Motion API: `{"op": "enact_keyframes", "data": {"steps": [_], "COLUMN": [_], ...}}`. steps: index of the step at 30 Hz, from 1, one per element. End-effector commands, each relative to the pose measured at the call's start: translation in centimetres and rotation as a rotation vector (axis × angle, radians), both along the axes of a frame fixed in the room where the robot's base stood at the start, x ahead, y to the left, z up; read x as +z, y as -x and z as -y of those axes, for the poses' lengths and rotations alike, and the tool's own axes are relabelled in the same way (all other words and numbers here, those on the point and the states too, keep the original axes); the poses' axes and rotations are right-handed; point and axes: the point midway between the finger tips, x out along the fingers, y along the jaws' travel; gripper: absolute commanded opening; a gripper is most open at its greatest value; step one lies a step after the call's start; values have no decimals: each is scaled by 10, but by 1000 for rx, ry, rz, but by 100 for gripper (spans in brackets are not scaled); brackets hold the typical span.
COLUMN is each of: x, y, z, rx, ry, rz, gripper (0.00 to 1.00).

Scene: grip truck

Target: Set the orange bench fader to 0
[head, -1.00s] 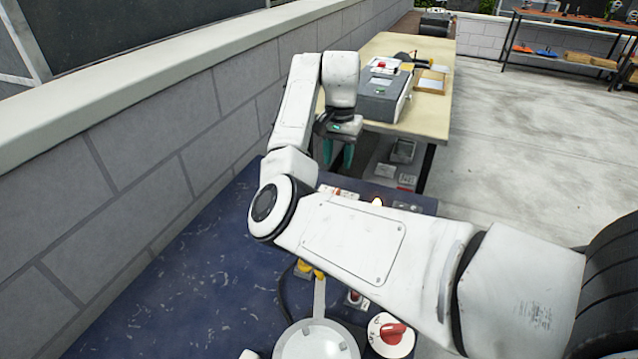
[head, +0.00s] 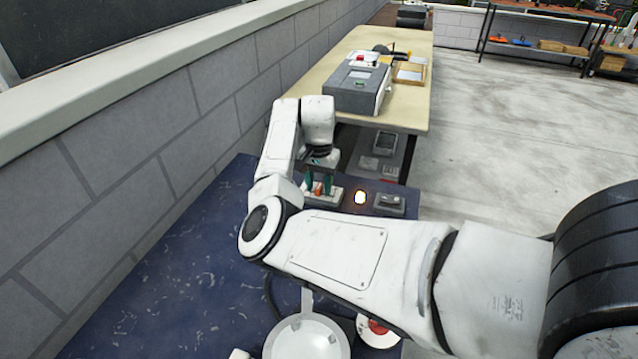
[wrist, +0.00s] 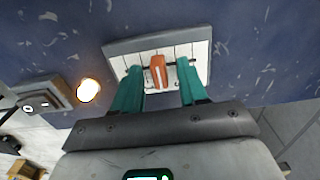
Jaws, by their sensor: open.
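The orange fader knob (wrist: 158,72) stands on a white-faced panel (wrist: 121,65) with dark scale lines, on the blue bench. In the head view the orange knob (head: 318,187) shows small just beyond my arm. My gripper (wrist: 159,82) is open, with one teal finger on each side of the knob. I cannot tell whether either finger touches it. In the head view the gripper (head: 317,184) is over the fader panel (head: 335,193), which is partly hidden by my arm. The scale's numbers are not readable.
A glowing lamp (head: 360,198) and a grey switch box (head: 389,203) sit to the right of the panel. A white round pan-like object (head: 306,340) and a red knob (head: 378,327) are nearer. A grey block wall (head: 130,180) runs along the left. A wooden table (head: 415,110) stands beyond.

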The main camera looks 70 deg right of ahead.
Motion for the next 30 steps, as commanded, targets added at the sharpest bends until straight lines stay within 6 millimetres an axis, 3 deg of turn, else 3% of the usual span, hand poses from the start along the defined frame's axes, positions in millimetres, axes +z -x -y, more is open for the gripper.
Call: {"op": "enact_keyframes", "data": {"steps": [5,18,30], "x": [0,0,1], "y": [0,0,0], "z": [0,0,0], "rx": [0,-1,-1], "ry": [0,0,0], "rz": [0,0,0], "gripper": [41,0,0]}}
